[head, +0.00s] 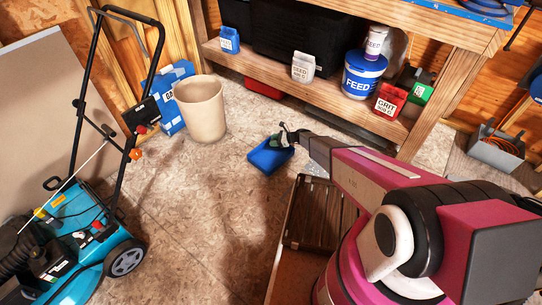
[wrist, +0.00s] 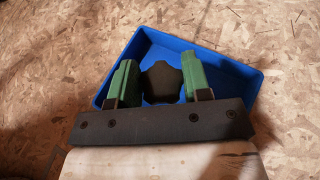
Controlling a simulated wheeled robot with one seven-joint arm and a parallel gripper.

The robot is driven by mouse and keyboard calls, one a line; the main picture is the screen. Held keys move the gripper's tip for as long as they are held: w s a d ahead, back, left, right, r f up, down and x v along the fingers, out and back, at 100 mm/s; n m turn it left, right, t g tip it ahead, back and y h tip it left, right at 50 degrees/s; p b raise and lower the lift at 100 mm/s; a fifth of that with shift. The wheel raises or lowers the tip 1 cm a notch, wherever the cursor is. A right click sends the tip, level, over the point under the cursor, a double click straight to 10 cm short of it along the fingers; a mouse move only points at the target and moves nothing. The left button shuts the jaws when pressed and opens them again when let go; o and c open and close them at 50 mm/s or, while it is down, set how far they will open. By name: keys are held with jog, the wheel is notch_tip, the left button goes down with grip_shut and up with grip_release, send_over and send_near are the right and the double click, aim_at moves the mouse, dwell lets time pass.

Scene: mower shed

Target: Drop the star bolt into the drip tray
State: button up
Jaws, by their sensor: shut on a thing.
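The drip tray (head: 264,160) is a shallow blue tray on the floor in the middle of the head view. It also fills much of the wrist view (wrist: 234,76), behind my gripper (wrist: 159,68). The green fingers are shut on the star bolt (wrist: 161,85), a dark lobed piece between them. In the wrist view the bolt overlaps the tray's interior. In the head view my gripper (head: 283,136) is over the tray's far right part; the bolt is too small to make out clearly there. The fingers and the bar behind them hide part of the tray.
A beige bin (head: 201,108) stands left of the tray, and a teal mower (head: 85,240) is farther left. A wooden bench (head: 290,88) with tubs and boxes runs along the back. A brown crate (head: 312,215) lies near my arm. Floor left of the tray is clear.

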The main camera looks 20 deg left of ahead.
jog(key=shift+f, duration=2.05)
jog(key=o, duration=1)
jog(key=s+v, duration=0.1)
jog(key=v, duration=0.9)
jog(key=shift+w+d, duration=0.35)
jog(key=shift+w, duration=0.15)
jog(key=shift+r, duration=0.1)
